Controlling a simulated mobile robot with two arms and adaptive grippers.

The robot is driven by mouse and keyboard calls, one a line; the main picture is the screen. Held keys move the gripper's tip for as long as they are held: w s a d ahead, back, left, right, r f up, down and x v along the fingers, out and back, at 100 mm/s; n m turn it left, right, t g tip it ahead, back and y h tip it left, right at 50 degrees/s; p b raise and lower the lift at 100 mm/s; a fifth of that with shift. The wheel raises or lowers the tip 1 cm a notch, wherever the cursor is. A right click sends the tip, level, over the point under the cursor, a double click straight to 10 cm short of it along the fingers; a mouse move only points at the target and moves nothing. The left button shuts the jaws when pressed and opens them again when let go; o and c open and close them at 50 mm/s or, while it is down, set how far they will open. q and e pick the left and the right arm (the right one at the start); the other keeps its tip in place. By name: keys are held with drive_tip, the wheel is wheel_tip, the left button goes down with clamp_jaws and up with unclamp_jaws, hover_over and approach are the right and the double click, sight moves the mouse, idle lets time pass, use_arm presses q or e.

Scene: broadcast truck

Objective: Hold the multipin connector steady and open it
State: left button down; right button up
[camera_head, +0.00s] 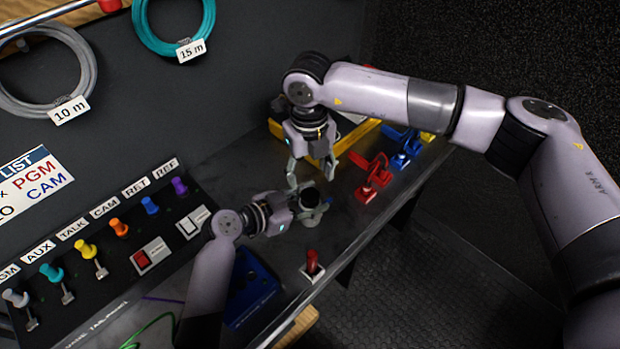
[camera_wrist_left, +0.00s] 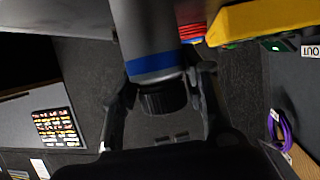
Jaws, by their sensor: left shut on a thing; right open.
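The multipin connector is a grey cylinder with a blue band and a black ribbed end, close up in the left wrist view (camera_wrist_left: 152,45). My left gripper (camera_head: 316,206) is shut on it, one finger on each side near the ribbed end. In the head view the connector is mostly hidden by the gripper, above the metal bench. My right gripper (camera_head: 310,175) hangs just behind the left one, pointing down. Its fingers are apart with nothing between them.
Red (camera_head: 373,177) and blue (camera_head: 403,144) clamp-like tools stand right of the right gripper. A yellow-edged item (camera_head: 352,137) lies behind it. A blue tray (camera_head: 250,287) and red-topped piece (camera_head: 312,266) are nearer. A black labelled panel (camera_head: 110,285) lies left.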

sight(310, 195)
drive_tip(key=shift+r+m, duration=0.3)
drive_tip(key=shift+f, duration=0.2)
wheel_tip(310, 195, down, 7)
drive_tip(key=shift+f, duration=0.15)
drive_tip(key=shift+c, duration=0.4)
use_arm(q)
drive_tip(key=shift+f, duration=0.1)
use_arm(e)
drive_tip(key=c, duration=1)
drive_tip(key=o, duration=1.1)
